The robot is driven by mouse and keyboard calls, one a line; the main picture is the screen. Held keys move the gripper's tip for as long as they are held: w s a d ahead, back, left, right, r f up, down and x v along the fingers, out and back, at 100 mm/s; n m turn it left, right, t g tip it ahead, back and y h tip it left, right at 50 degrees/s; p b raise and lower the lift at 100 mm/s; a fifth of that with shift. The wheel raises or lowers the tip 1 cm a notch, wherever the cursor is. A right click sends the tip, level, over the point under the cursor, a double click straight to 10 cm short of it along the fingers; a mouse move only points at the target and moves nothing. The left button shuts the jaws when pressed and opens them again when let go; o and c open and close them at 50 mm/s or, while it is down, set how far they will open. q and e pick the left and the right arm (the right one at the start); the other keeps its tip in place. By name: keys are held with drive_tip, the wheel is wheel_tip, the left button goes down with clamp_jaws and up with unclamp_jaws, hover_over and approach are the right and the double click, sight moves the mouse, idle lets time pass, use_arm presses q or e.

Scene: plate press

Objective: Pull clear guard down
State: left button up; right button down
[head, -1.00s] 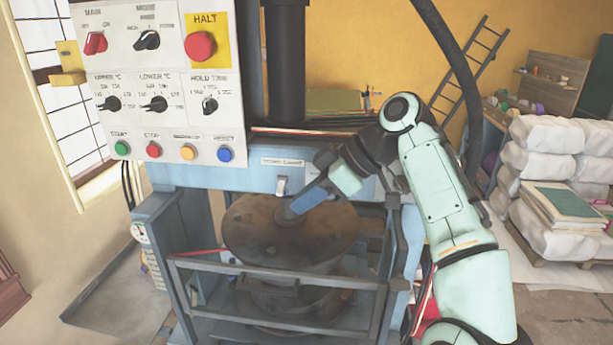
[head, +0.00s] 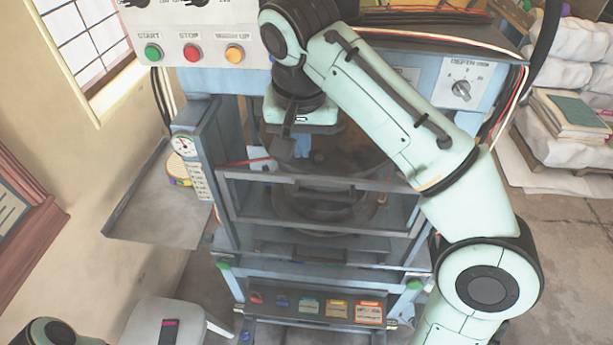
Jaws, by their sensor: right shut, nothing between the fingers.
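The clear guard (head: 318,207) is a see-through panel in a dark grey metal frame on the front of the blue press, in the head view. A dark handle bar (head: 322,188) crosses its upper part. My right gripper (head: 294,146) is shut and empty, pointing down just above the guard's top rail as seen in the picture. I cannot tell whether it touches the guard. The gripper and arm hide part of the press opening and the round dark platen behind. My left gripper is out of view; only a bit of my left arm shows at the bottom left corner.
The control panel with green, red and orange buttons (head: 193,53) is above left. A pressure gauge (head: 183,143) sits on the left post. A grey side shelf (head: 150,215) juts out left. A white stool (head: 165,325) stands at lower left. Wrapped stacks are at right.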

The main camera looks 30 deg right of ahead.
drive_tip(key=b, duration=0.3)
approach(304, 192)
drive_tip(key=shift+m, duration=0.4)
drive_tip(key=x, duration=0.5)
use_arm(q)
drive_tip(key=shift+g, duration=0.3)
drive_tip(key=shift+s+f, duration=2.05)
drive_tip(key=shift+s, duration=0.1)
use_arm(e)
drive_tip(key=shift+f, duration=0.7)
drive_tip(key=shift+w, duration=0.1)
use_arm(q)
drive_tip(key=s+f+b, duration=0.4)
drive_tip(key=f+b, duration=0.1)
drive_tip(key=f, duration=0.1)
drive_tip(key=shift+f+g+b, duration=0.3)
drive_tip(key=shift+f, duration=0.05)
use_arm(e)
wheel_tip(304, 192, down, 10)
drive_tip(key=shift+f, duration=0.2)
